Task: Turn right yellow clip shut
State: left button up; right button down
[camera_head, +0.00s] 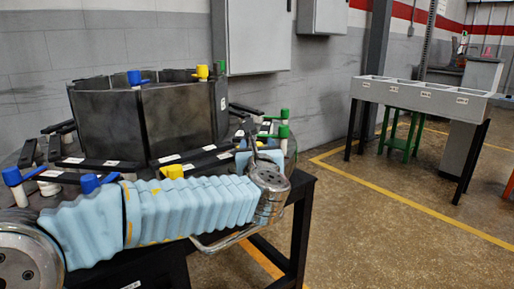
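A black round furnace fixture (185,118) stands on a dark table, with colored clips around it. One yellow clip (173,171) is at the front, just behind my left arm, its lower part hidden. Another yellow clip (202,71) stands upright at the far top rim. I cannot tell from this view which one is the right one. My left arm, in a pale blue sleeve, crosses the front of the table. My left gripper (252,140) is at its right end, pointing up, right of the front yellow clip and apart from it; its fingers are too small to read. My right gripper is not in view.
Blue clips (90,183) sit at the front left, and green clips (283,131) at the right edge, close to my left gripper. A grey compartment bin (424,95) on black legs stands at the right. Open floor (390,235) lies between.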

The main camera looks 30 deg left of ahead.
pick_arm(q)
jog(key=v, duration=1.4)
